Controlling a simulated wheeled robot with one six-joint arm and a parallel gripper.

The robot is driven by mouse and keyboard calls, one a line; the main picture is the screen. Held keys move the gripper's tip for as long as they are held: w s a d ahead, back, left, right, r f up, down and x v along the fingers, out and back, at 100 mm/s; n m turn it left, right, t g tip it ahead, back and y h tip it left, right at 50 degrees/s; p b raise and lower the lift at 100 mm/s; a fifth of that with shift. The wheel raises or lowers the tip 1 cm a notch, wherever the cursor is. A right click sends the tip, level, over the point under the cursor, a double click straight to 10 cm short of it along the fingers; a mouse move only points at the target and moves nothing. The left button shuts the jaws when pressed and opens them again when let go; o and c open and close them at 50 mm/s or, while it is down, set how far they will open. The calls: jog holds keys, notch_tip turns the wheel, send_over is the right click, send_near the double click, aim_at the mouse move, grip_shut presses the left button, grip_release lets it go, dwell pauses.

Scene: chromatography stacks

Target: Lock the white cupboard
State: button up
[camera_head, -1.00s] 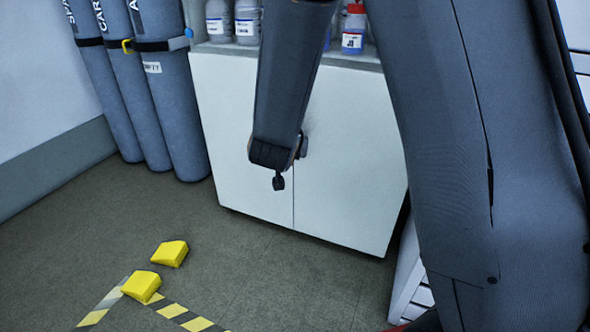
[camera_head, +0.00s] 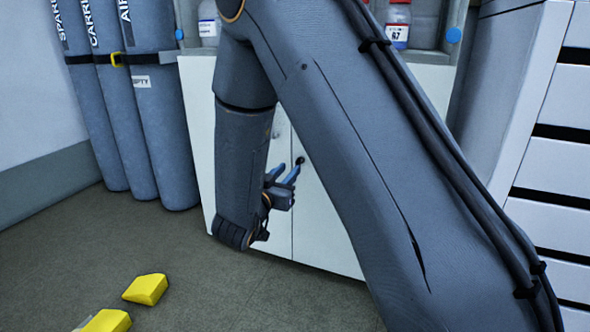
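The white cupboard (camera_head: 325,232) stands against the back, and its two doors look closed, meeting at a vertical seam. A small dark round fitting (camera_head: 300,160), possibly the lock, shows on the right door near the seam. My gripper (camera_head: 287,168) is in front of the doors near the seam, with its two blue-grey fingers apart and pointing up toward the fitting. I see nothing between the fingers. One fingertip appears close beside the fitting; I cannot tell whether they touch. My arm hides much of both doors.
Grey gas cylinders (camera_head: 160,120) stand strapped at the left. Bottles (camera_head: 397,25) stand on the shelf above the cupboard. A white drawer unit (camera_head: 560,165) is at the right. Yellow wedges (camera_head: 146,289) lie on the floor at the front left, with free floor beside them.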

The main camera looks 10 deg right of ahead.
aim_at(297, 162)
jog(key=b+x, duration=0.2)
jog(key=x, duration=0.4)
jog(key=shift+w+d+b, duration=0.1)
jog(key=shift+b, duration=0.25)
grip_shut()
